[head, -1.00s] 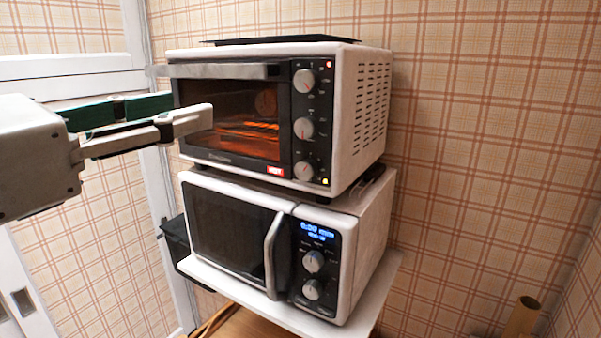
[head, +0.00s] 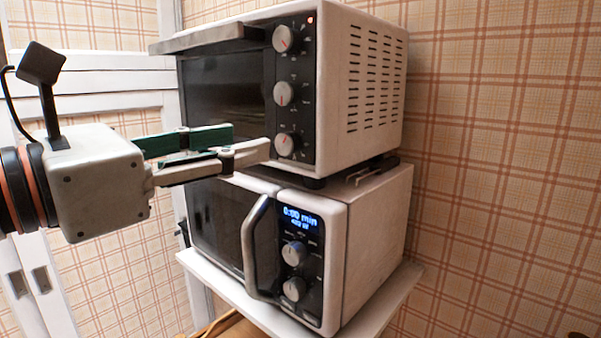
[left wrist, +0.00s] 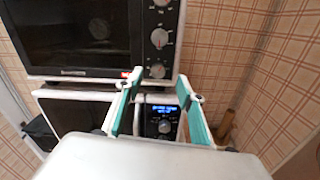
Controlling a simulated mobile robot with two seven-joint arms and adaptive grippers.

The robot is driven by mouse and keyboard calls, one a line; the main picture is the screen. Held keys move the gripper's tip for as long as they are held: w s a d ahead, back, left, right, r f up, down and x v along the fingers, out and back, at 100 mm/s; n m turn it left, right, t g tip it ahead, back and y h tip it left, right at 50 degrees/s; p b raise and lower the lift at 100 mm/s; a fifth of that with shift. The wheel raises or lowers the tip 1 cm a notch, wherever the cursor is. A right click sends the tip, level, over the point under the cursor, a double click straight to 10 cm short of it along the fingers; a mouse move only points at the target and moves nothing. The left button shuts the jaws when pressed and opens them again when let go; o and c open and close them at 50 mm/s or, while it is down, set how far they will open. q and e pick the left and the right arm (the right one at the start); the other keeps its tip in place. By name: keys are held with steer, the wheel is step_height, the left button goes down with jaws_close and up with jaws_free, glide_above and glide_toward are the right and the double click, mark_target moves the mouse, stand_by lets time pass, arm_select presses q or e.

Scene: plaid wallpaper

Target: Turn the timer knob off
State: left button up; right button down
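The toaster oven (head: 362,84) is white with a black front and three grey knobs in a column: a top knob (head: 283,39), a middle knob (head: 284,93) and a bottom knob (head: 286,144). Which one is the timer knob I cannot read. The oven window is dark, and a small red light shows by the top knob. My left gripper (head: 250,140) is in front of the oven, its tips just left of the bottom knob in the head view. In the left wrist view its fingers (left wrist: 160,79) are apart and empty, with the bottom knob (left wrist: 157,71) visible beyond them.
A white microwave (head: 376,240) with a lit blue display (head: 300,217), two knobs and a protruding handle (head: 256,245) stands under the oven on a white shelf (head: 372,315). Plaid wall (head: 505,150) lies close on the right.

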mark_target(282, 145)
arm_select(q)
steer(key=shift+f+b+x, duration=0.2)
steer(key=shift+f+x, duration=0.05)
steer(key=shift+x, duration=1.15)
steer(key=shift+f+b+x, duration=0.25)
steer(key=shift+x, duration=1.1)
steer(key=shift+f+b+x, duration=0.2)
steer(key=shift+f+x, duration=0.1)
steer(key=shift+x, duration=1.1)
steer(key=shift+w+a, duration=0.1)
steer(key=shift+a, duration=0.05)
jaws_close()
